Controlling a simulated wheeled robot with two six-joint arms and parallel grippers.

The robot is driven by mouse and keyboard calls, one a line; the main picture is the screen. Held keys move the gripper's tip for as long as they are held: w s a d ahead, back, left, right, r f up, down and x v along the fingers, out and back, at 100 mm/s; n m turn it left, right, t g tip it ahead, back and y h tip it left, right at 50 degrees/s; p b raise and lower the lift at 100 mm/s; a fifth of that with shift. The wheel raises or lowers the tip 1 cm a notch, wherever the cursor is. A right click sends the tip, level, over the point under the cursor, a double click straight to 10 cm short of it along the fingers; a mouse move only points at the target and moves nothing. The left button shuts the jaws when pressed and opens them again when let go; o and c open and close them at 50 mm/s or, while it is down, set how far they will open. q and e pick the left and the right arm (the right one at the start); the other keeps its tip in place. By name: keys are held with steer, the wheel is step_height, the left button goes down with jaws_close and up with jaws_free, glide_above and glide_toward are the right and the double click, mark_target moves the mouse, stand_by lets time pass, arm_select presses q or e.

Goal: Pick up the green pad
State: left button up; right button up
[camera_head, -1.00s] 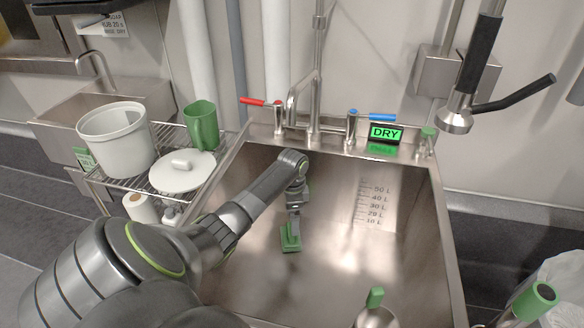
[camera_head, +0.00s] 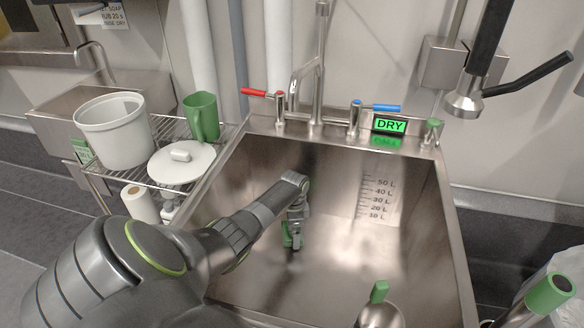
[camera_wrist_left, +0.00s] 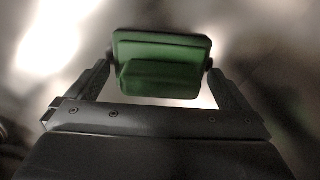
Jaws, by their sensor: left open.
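The green pad (camera_head: 287,236) is down in the steel sink (camera_head: 335,262), partly hidden by my left gripper (camera_head: 294,238). In the left wrist view the pad (camera_wrist_left: 162,50) shows a wide flat part with a raised block or grip on its near side. My left gripper (camera_wrist_left: 160,75) is open, with one finger on each side of the pad's raised block. I cannot tell whether either finger touches it. My right gripper is not in view.
A wire rack (camera_head: 150,172) at left holds a grey bucket (camera_head: 118,135), a white lid (camera_head: 183,165) and a green jug (camera_head: 203,118). Taps line the sink's back edge beside a "DRY" display (camera_head: 389,125). A metal item with a green top (camera_head: 379,292) is at the front.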

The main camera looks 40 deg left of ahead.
arm_select(q)
steer(key=c, duration=0.7)
steer(key=shift+r, duration=0.1)
steer(key=shift+r, duration=0.35)
step_height(320, 180, up, 2)
steer(key=shift+r+p, duration=0.15)
steer(key=shift+p, duration=0.5)
step_height(320, 180, up, 7)
steer(key=shift+f+p, duration=0.1)
steer(key=shift+p, duration=0.65)
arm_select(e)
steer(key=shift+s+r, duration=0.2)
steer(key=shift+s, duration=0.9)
